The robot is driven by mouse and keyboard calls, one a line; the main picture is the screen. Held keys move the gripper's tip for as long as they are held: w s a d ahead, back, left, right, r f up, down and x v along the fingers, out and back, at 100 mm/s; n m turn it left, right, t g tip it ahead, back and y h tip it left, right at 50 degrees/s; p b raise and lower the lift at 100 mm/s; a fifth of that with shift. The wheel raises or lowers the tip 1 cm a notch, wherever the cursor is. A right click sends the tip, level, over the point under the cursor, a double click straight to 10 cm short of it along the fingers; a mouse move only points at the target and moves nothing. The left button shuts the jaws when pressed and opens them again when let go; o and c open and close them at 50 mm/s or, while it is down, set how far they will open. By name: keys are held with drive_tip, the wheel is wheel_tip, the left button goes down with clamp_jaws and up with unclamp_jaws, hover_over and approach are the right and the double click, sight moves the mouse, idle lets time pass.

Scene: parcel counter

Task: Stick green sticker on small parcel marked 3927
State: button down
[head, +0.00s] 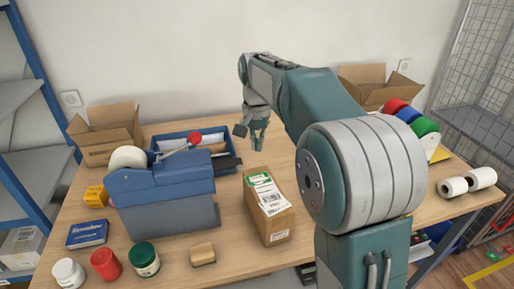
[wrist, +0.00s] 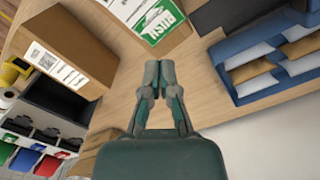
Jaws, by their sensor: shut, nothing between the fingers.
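A small brown parcel (head: 284,222) stands on the counter in the middle of the head view. A white label and a green patch (head: 258,180) show on its top; I cannot read its number. In the wrist view, a green sticker (wrist: 158,22) reading RUSH lies on a parcel top beside a white label. My gripper (head: 254,128) is raised behind the parcel in the head view, apart from it. In the wrist view its fingertips (wrist: 160,68) are together, with nothing between them. Another closed brown box (wrist: 62,30) with a white label is at left there.
A blue tape dispenser (head: 160,190) stands left of the parcel, with a blue tray (head: 228,160) of envelopes behind it. Jars and a wooden block (head: 203,254) are along the front. Red, blue and green rolls (head: 408,115) and white rolls (head: 453,187) are at right. My arm hides some counter.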

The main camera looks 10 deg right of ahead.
sight(258, 178)
drive_tip(key=shift+f+m, duration=1.4)
drive_tip(key=shift+m, duration=0.45)
drive_tip(key=shift+f+m, duration=1.4)
drive_tip(key=shift+m, duration=0.5)
drive_tip(key=shift+f+m, duration=1.4)
drive_tip(key=shift+m, duration=0.45)
drive_tip(key=shift+f, duration=0.85)
wheel_tip(258, 178, up, 8)
drive_tip(key=shift+f, duration=0.25)
drive_tip(key=shift+r, duration=0.3)
drive_tip(key=shift+s, duration=0.1)
